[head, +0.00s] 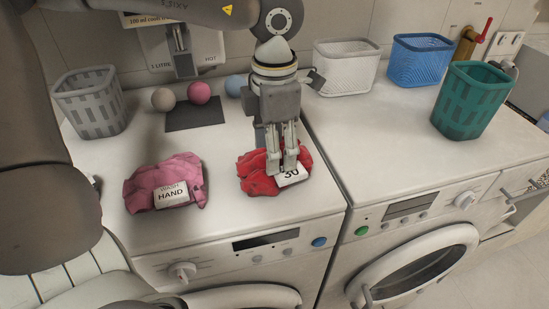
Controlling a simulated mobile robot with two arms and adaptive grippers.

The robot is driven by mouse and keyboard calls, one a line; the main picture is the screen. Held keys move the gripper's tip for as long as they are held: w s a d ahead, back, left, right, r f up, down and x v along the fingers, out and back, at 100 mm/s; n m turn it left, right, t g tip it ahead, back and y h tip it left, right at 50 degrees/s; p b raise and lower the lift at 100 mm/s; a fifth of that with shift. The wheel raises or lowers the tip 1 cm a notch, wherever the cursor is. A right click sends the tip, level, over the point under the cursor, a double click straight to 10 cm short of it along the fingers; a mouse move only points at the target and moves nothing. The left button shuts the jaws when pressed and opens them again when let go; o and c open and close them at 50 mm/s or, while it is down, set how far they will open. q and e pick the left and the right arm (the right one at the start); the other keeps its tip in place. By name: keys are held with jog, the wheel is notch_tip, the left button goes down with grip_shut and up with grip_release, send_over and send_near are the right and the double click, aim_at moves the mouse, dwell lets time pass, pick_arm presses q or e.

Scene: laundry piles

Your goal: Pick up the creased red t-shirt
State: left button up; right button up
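The creased red t-shirt (250,180) lies in a crumpled heap on top of the left washing machine, near its right front. A white tag with "30" (293,175) lies on its front. My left gripper (282,170) points straight down over the heap, with its fingertips at or in the cloth. Its two fingers stand slightly apart; I cannot tell whether cloth is pinched between them. The fingers hide the middle of the t-shirt. My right gripper is not in view.
A pink heap tagged "HAND" (165,182) lies to the left. Several balls sit by a dark mat (194,115). Grey (90,102), white (346,67), blue (418,60) and green (472,100) baskets stand around. The right machine's top (390,135) is clear in front.

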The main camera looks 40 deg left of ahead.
pick_arm(q)
jog(key=shift+a+f, duration=0.1)
jog(key=shift+f, duration=0.15)
jog(key=c, duration=1.1)
jog(key=shift+c, duration=0.4)
jog(key=shift+r, duration=0.15)
grip_shut()
